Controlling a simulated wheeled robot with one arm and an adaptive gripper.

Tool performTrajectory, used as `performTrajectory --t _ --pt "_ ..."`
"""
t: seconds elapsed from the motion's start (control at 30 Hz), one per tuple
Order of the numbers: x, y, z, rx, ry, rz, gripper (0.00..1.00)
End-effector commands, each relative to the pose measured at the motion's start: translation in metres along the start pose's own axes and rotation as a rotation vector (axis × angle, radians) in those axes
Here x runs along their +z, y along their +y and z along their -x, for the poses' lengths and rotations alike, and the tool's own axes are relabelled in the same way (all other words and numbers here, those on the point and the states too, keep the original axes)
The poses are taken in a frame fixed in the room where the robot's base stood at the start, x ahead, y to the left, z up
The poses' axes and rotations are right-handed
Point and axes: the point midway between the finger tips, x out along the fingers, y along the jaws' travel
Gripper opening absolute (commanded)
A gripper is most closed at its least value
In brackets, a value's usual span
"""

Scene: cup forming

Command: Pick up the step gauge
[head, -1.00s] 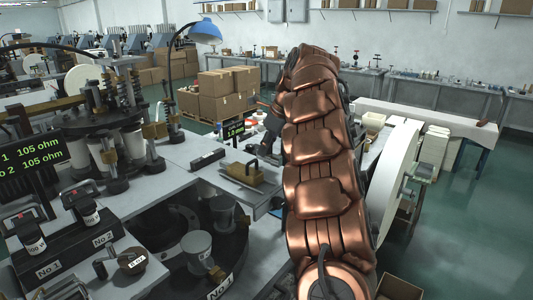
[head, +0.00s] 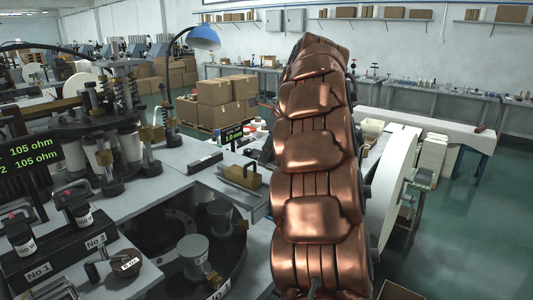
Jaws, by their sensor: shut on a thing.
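My copper-coloured arm rises through the middle of the head view and covers much of the bench behind it. My gripper is hidden behind the arm, so its fingers and anything between them do not show. I cannot make out the step gauge for certain. A small dark readout with green digits in mm (head: 232,134) stands on the bench just left of the arm. A brass-coloured block with a dark handle (head: 243,175) sits on a grey plate nearer to me. A dark bar (head: 205,162) lies to its left.
The cup-forming machine (head: 115,130) with its posts and white cups stands at the left. In front are a resistance display (head: 30,157), dark switch boxes (head: 60,245) and a round turntable (head: 215,265). A large white disc (head: 393,195) stands right of the arm. Floor shows at the right.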

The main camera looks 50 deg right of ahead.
Motion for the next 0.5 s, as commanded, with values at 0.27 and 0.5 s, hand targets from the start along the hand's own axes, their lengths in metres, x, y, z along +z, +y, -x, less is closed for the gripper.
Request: performTrajectory --t 0.27,0.5 --pt "-0.025 0.039 0.013 -0.003 -0.002 0.001 0.00" --pt "-0.042 0.066 0.024 -0.002 -0.001 0.000 0.00"
